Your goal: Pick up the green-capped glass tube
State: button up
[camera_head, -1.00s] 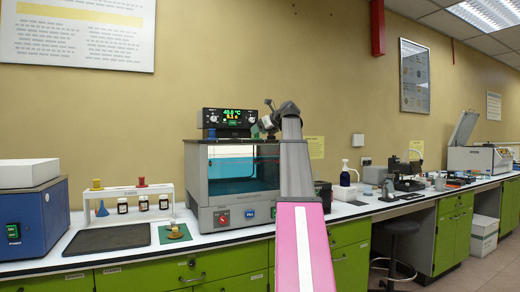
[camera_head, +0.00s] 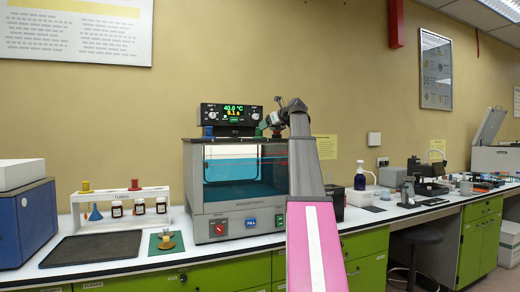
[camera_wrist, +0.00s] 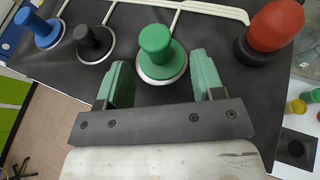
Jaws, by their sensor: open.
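In the wrist view a green cap (camera_wrist: 157,45) with a pale rim sits on the dark top of the bath. The glass below the cap is hidden. My gripper (camera_wrist: 162,75) is open, with its green fingers to the left and right of the cap and nothing held. The cap lies slightly beyond the fingertips in the picture, with a gap on both sides. In the head view my gripper (camera_head: 274,122) is above the right part of the bath's top.
A blue cap (camera_wrist: 40,28) and a black cap (camera_wrist: 93,42) stand left of the green one, a large red cap (camera_wrist: 272,28) to the right. The glass-fronted bath (camera_head: 240,180) carries a controller box (camera_head: 230,117). A bottle rack (camera_head: 120,196) stands to its left.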

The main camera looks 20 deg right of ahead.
aim_at(259, 131)
jog(key=x, duration=0.5)
jog(key=shift+w+a+f, duration=0.1)
jog(key=shift+w+a, duration=0.15)
jog(key=shift+a, duration=0.05)
grip_shut()
